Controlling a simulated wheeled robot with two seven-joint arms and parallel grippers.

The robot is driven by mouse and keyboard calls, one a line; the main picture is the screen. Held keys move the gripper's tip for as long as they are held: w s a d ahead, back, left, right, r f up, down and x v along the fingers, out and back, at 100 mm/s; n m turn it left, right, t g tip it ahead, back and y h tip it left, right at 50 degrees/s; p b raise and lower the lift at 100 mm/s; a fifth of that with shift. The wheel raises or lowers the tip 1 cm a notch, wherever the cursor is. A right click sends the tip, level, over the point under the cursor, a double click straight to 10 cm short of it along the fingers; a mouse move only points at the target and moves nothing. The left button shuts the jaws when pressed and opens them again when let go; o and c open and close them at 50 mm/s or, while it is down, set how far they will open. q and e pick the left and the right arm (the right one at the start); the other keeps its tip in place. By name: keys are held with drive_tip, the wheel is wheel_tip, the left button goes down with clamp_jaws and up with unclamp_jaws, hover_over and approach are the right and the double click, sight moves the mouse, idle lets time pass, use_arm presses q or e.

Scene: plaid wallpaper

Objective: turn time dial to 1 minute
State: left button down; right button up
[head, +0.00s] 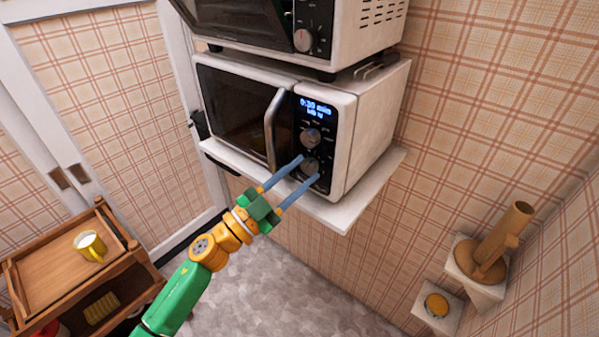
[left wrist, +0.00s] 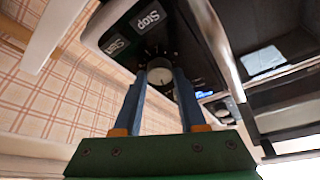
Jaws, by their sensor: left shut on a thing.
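The microwave (head: 375,118) is white with a dark door and control panel, and stands on a wall shelf. Its blue-lit display (head: 316,107) seems to read 0:30 mins; the second line is too small to read. Below it are an upper dial (head: 311,137) and a lower dial (head: 310,167). My left gripper (head: 309,168) has its two blue fingers on either side of the lower dial and is shut on it. In the left wrist view the round grey dial (left wrist: 160,71) sits between the fingertips, near the Start and Stop buttons. My right gripper is not in view.
A toaster oven (head: 362,35) stands above the microwave. The microwave's door handle (head: 271,128) sticks out left of the panel. The shelf edge (head: 342,221) runs below.

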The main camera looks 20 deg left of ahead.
use_arm(q)
drive_tip(key=m+g, duration=0.1)
drive_tip(key=m, duration=0.1)
drive_tip(key=m+g+h+p, duration=0.1)
drive_tip(key=m, duration=0.1)
drive_tip(key=shift+a+r+m, duration=0.1)
drive_tip(key=shift+r+m, duration=0.1)
drive_tip(key=shift+m, duration=0.2)
drive_tip(key=shift+w+m+g+p, duration=0.1)
drive_tip(key=shift+m+g+p, duration=0.8)
drive_tip(key=shift+m, duration=1.3)
drive_tip(key=shift+c, duration=2.3)
unclamp_jaws()
